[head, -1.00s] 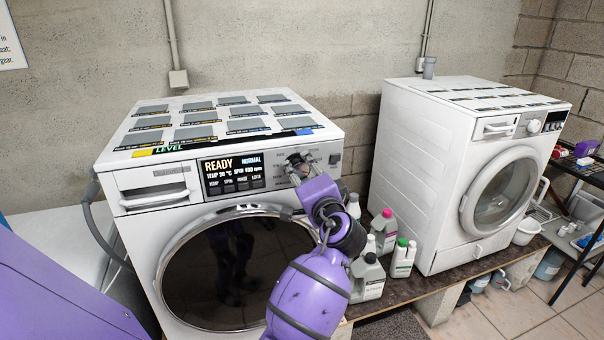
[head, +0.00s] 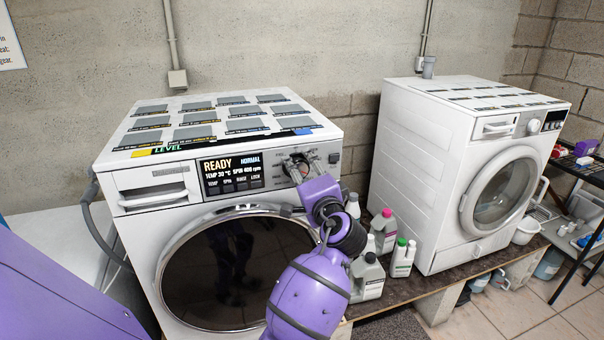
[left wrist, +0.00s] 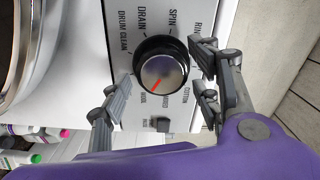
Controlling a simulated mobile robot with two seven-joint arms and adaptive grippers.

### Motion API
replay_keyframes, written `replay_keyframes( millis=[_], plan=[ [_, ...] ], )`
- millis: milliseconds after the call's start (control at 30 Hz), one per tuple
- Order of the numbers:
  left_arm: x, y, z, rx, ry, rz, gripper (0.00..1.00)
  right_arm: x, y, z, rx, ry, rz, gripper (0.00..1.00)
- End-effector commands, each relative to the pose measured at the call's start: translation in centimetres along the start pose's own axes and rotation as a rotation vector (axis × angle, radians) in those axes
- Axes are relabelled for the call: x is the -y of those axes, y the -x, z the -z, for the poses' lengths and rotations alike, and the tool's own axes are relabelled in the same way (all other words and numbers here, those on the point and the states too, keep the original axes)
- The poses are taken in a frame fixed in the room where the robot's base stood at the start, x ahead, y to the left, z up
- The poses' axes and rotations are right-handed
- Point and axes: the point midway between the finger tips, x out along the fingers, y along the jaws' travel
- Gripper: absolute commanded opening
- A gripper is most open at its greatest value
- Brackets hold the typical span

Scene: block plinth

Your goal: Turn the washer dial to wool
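The washer dial (left wrist: 168,68) is a round knob with a dark rim and grey face on the near washer's panel. Its red pointer line aims down-left in the left wrist view, toward a small label (left wrist: 143,98) that looks like "WOOL" but is hard to read. My left gripper (head: 303,163) is in front of the dial. In the left wrist view its fingers (left wrist: 163,80) are spread on either side of the knob, with gaps visible between them and the rim. The display (head: 232,172) reads READY, NORMAL, 30 °C and 400 rpm. My right gripper is not in view.
The near washer's round door (head: 225,270) is below the panel. A square button (left wrist: 160,124) sits beside the dial. Several detergent bottles (head: 368,277) stand right of my left arm. A second white washer (head: 430,170) stands to the right.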

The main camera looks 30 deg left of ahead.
Motion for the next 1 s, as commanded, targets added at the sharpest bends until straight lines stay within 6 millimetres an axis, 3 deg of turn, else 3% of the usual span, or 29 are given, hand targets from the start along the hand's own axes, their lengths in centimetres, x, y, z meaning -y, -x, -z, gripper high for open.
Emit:
replay_keyframes(
  millis=[233,367,800,1000],
  plan=[
    [-0.1,0.1,-0.1,0.003,-0.001,-0.001,0.58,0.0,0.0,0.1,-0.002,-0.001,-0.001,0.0],
    [-0.1,1.1,-0.1,0.002,0.0,-0.001,0.58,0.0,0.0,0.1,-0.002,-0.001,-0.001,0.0],
    [-0.1,9.8,-0.1,0.002,0.002,-0.004,0.58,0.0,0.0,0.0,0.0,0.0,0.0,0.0],
    [-0.1,11.8,0.0,0.002,0.0,-0.002,0.58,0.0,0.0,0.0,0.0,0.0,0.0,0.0]
  ],
)
